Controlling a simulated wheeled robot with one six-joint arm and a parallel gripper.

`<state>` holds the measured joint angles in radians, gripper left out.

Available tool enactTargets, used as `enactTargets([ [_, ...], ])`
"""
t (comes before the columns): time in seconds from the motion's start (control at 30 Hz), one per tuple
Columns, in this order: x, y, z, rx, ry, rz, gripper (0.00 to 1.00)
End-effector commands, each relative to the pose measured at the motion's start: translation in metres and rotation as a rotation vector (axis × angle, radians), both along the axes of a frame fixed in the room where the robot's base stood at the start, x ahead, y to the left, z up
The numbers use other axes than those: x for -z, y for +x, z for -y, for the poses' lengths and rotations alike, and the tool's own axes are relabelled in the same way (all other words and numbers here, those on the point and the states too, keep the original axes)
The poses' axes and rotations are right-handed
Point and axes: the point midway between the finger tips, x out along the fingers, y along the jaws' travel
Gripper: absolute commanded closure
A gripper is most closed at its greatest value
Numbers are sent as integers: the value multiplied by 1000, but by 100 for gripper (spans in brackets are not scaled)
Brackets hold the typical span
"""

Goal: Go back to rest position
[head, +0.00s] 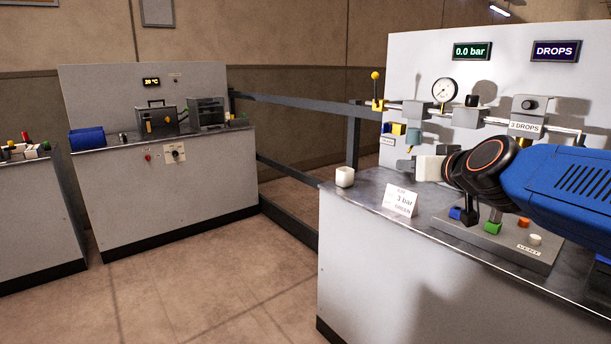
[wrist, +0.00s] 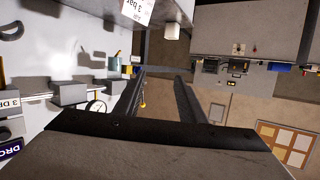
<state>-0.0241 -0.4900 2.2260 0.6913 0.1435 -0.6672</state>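My gripper (wrist: 160,76) shows in the wrist view as two dark fingers held apart, with nothing visible between them. In the head view my blue arm reaches in from the right, and the black wrist with an orange ring ends in a pale gripper body (head: 430,168) above the right bench. The fingers are hard to make out there. The gripper appears clear of the bench top and in front of the pipe panel.
The right bench (head: 370,215) carries a white cup-like block (head: 344,177), a "3 bar" card (head: 401,200) and a button box (head: 510,245). Behind stand a gauge (head: 445,90), a yellow-knobbed valve (head: 376,90) and a "0.0 bar" display (head: 471,51). A dark rail (head: 300,110) runs behind; the left floor is clear.

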Motion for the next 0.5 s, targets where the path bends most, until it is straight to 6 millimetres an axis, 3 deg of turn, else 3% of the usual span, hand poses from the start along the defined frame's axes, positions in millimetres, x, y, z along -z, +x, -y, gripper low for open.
enactTargets([
  [0.1, 54, -49, -14, -68, -1, -156, 63],
  [0.23, 113, -103, -17, -97, -10, -340, 63],
  [0.5, 216, -217, 9, -23, -55, -700, 63],
])
